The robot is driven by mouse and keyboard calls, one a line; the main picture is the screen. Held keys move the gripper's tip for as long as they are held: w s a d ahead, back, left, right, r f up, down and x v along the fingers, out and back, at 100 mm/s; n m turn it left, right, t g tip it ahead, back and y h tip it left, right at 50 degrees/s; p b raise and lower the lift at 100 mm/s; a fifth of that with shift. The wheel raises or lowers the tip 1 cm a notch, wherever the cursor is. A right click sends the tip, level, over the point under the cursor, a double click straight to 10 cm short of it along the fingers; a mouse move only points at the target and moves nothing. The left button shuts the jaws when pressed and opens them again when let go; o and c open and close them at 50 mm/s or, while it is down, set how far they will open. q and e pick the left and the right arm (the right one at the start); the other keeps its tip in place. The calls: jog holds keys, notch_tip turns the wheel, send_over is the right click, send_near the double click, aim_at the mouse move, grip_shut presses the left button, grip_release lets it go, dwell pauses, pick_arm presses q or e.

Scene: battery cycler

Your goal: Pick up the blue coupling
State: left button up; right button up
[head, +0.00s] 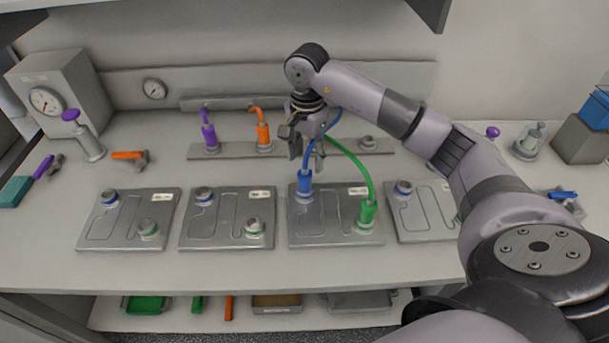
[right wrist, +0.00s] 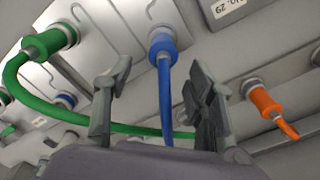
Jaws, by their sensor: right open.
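The blue coupling (head: 304,186) stands upright on the port at the upper left of the third plate (head: 334,225) from the left. A blue hose rises from its top. In the right wrist view the blue coupling (right wrist: 162,44) lies ahead of the fingers, with its hose running down between them. My right gripper (head: 306,155) is open and sits above and just behind the coupling, not gripping it. In the right wrist view the two fingers of the right gripper (right wrist: 160,90) are spread wide apart. My left gripper is not in view.
A green coupling (head: 367,214) with an arching green hose stands on the same plate. Purple (head: 210,137) and orange (head: 264,136) couplings stand on the rear strip (head: 230,151). Other plates flank this one. An orange-handled tool (head: 128,155) lies on the left.

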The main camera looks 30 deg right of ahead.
aim_at(305, 179)
notch_tip(305, 179, down, 3)
jog(key=shift+r+p, duration=0.1)
jog(key=shift+p, duration=0.2)
jog(key=shift+f, duration=0.25)
notch_tip(305, 179, down, 4)
jog(key=p, duration=0.3)
jog(key=shift+w+a+f, duration=0.15)
jog(key=shift+f, duration=0.35)
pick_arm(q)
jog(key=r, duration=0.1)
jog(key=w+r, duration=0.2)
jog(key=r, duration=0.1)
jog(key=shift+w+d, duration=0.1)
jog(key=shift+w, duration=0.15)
pick_arm(e)
jog(key=shift+c, duration=0.5)
jog(key=c, duration=0.5)
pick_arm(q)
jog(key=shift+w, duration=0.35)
pick_arm(e)
grip_shut()
